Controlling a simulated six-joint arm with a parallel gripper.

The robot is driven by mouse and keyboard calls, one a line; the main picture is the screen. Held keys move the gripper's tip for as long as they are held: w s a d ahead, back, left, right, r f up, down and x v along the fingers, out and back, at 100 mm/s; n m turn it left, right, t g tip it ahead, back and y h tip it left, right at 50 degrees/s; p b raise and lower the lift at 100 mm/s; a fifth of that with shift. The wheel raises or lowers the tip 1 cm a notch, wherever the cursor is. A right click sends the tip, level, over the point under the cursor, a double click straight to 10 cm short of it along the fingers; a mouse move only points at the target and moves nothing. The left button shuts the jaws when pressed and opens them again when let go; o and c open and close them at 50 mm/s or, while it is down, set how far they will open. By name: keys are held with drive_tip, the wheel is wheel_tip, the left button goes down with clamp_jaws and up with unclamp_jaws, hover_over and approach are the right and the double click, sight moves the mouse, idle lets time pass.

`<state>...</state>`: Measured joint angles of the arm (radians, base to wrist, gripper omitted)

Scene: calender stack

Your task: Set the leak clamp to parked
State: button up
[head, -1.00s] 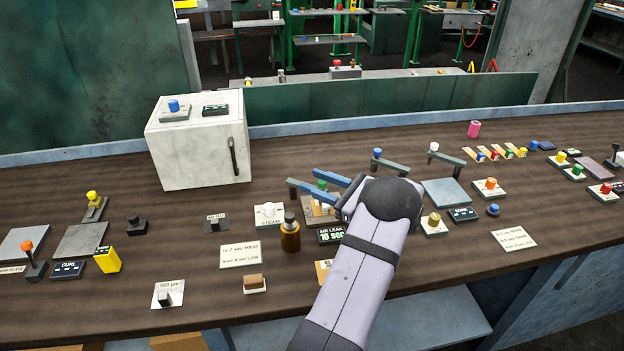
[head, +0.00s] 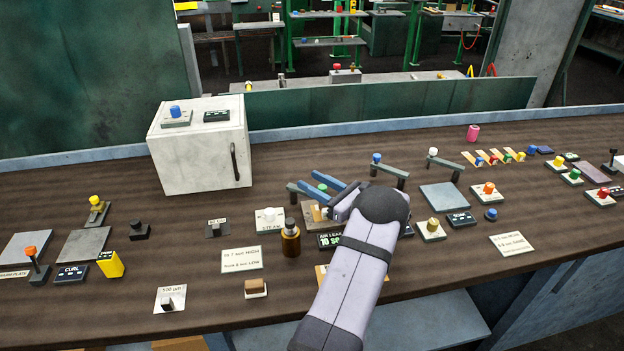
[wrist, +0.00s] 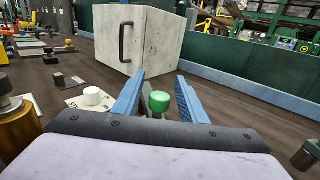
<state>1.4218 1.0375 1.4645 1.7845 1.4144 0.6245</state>
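A green knob (head: 322,187) shows between the blue fingers of my gripper (head: 307,179). It also shows in the wrist view (wrist: 158,103), with one finger on each side and a gap on the right. My gripper is open around it. A grey post (head: 292,193) stands just beyond the fingertips and looks like part of the same lever; I cannot tell how they join. I take this lever for the leak clamp, since the air leak display (head: 328,240) is beside it. My gripper and arm hide much of this device, and no parked marking is readable.
A brown bottle (head: 291,240) and a white steam knob (head: 269,214) stand left of my gripper. Levers with blue (head: 376,158) and white (head: 432,151) knobs are behind to the right. A white box (head: 200,150) stands at the back left. Bare tabletop lies between it and the steam knob.

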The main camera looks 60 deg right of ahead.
drive_tip(key=shift+w, duration=0.45)
clamp_jaws()
drive_tip(key=shift+d+f+b, duration=0.1)
drive_tip(key=shift+b, duration=0.2)
drive_tip(key=shift+d+f+n+y+b, duration=0.1)
drive_tip(key=shift+d+n+y+b, duration=0.15)
drive_tip(key=shift+n+y+b, duration=0.45)
drive_tip(key=y+b, duration=0.1)
drive_tip(key=n+y+b, duration=0.1)
drive_tip(key=b, duration=0.1)
drive_tip(key=y+b, duration=0.1)
drive_tip(key=shift+w+d+r+n, duration=0.2)
drive_tip(key=shift+w+d+n, duration=0.1)
drive_tip(key=shift+d, duration=0.1)
